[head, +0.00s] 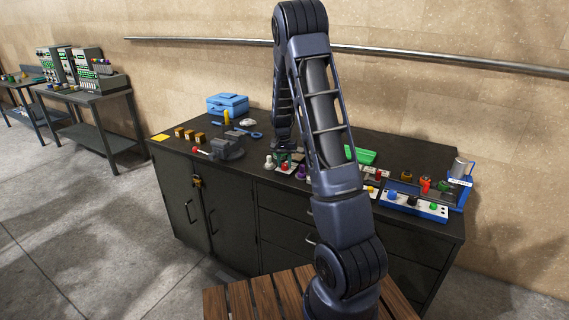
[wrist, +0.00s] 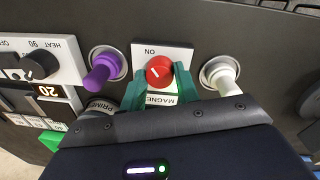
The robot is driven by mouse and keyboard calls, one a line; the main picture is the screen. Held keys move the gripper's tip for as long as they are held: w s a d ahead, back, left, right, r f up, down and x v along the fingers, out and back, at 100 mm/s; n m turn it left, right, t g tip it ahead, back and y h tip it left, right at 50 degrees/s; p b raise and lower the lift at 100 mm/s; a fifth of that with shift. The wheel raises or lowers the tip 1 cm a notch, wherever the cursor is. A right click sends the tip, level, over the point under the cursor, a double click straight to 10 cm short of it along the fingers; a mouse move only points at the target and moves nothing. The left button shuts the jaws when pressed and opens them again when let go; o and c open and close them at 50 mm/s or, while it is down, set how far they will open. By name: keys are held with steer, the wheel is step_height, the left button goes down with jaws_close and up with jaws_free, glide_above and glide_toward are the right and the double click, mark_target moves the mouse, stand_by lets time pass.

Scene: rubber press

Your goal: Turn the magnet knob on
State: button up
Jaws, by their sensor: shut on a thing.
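The magnet knob (wrist: 159,70) is red and round with a short white line on its face. In the wrist view the line slants toward the upper left. The knob sits on a white plate (wrist: 174,52) marked ON at the top and MAGNET at the bottom; the word ON reads upside down. My gripper (wrist: 159,78) has its two green fingers shut on the knob, one on each side. In the head view my gripper (head: 286,158) is down at the bench top, and the knob is mostly hidden there.
A purple-topped lever (wrist: 103,68) and a white-topped lever (wrist: 222,76) stand close on either side. A HEAT panel (wrist: 58,62) with a black dial lies farther left. The dark bench (head: 230,172) also holds a vice (head: 228,147), a blue box (head: 228,104) and a blue control box (head: 415,205).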

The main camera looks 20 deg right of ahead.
mark_target(283, 164)
steer(key=o, duration=1)
steer(key=shift+r, duration=0.1)
steer(key=r, duration=1)
steer(key=shift+w+a+r, duration=0.15)
steer(key=shift+a+r, duration=0.15)
steer(key=shift+r, duration=0.05)
